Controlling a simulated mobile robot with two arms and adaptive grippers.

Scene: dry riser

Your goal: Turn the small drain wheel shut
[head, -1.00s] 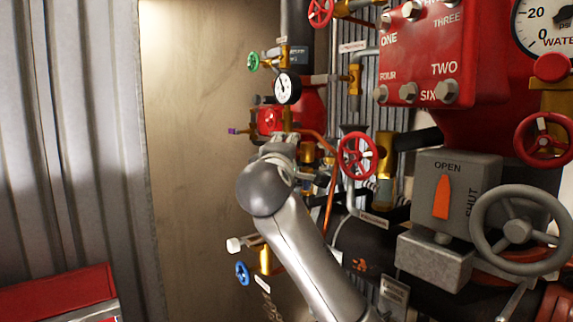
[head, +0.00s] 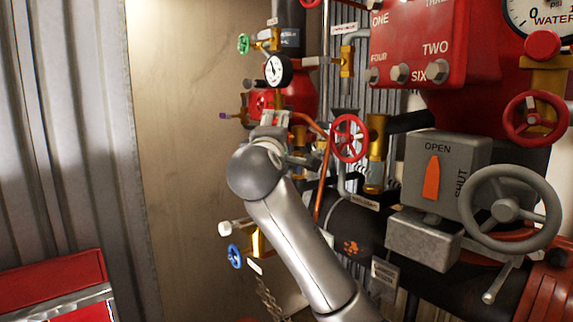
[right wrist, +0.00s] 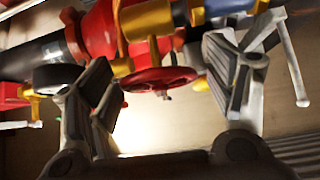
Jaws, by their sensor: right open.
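A small red handwheel (right wrist: 160,79) on a brass valve shows between the spread fingers of my right gripper (right wrist: 165,95) in the right wrist view. The jaws are open, and I see no finger closed on the rim. In the head view my right gripper (head: 270,122) is at the red valve body (head: 298,90), below the round white gauge (head: 277,70). My arm and wrist hide most of the fingers there. No readable label shows which wheel is the drain wheel. My left gripper is not in view.
Other wheels are close by: a red one (head: 347,138) right of my wrist, a green one (head: 243,44) above and a blue one (head: 235,256) below. An orange pipe (head: 322,185) runs down beside my arm. The beige wall (head: 180,150) at left is clear.

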